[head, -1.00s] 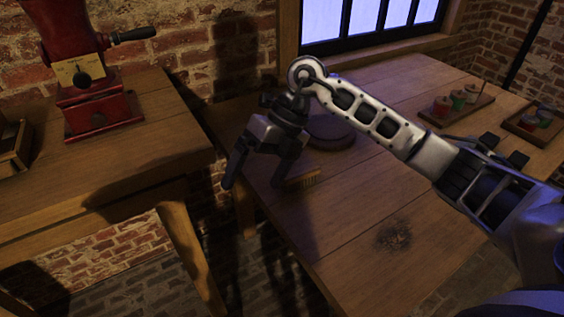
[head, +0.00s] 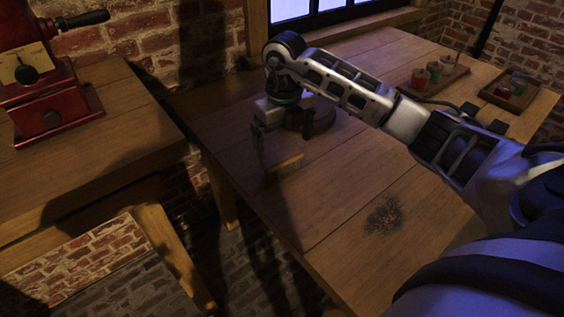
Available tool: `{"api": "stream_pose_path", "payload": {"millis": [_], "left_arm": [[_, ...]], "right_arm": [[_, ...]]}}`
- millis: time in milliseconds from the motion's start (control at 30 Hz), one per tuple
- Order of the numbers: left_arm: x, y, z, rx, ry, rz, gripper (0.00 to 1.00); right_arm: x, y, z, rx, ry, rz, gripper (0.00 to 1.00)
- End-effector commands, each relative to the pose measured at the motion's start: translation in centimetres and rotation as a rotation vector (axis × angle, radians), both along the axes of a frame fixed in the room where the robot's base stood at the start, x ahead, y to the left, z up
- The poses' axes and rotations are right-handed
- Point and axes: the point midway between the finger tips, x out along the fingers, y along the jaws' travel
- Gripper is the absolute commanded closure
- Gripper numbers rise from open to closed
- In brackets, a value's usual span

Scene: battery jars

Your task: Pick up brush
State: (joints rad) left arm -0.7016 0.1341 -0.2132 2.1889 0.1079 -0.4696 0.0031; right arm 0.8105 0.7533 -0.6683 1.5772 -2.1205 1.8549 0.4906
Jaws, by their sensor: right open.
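The brush (head: 288,164) lies on the wooden table (head: 345,222) near its left edge, with a tan wooden body and bristles showing along its side. My right gripper (head: 281,146) points down just above and behind the brush. Its fingers are spread, one to the left near the brush's left end and one to the right. Nothing shows between the fingers. I cannot tell whether a finger touches the brush. My left gripper is not in view.
A dark pile of specks (head: 385,214) lies on the table. Trays with small jars (head: 434,72) (head: 513,90) stand at the back right. A red grinder (head: 47,103) stands on the left table.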

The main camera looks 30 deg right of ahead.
Motion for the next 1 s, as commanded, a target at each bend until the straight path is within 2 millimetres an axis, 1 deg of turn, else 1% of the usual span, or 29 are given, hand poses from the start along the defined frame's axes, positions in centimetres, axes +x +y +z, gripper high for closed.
{"api": "stream_pose_path", "payload": {"millis": [67, 333, 467, 667, 700, 767, 1000], "left_arm": [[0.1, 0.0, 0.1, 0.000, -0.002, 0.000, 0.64], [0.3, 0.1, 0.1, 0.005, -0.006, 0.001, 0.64], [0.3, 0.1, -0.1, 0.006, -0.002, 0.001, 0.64], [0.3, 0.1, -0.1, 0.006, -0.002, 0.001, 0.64], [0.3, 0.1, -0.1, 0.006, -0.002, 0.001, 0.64], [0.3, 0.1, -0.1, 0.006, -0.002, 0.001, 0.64], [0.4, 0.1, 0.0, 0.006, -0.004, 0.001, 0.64]], "right_arm": [[0.1, 0.1, -0.7, 0.001, 0.002, 0.000, 0.00], [0.4, 0.2, -4.5, 0.002, 0.003, 0.000, 0.00], [0.5, 0.2, -5.2, 0.001, 0.000, 0.001, 0.00], [0.5, 0.2, -5.2, 0.000, -0.001, 0.001, 0.00], [0.5, 0.2, -5.2, 0.001, -0.001, 0.001, 0.11], [0.5, 0.2, -5.2, 0.001, -0.001, 0.001, 0.28], [0.5, 0.2, -5.2, 0.001, -0.001, 0.001, 0.29]]}}
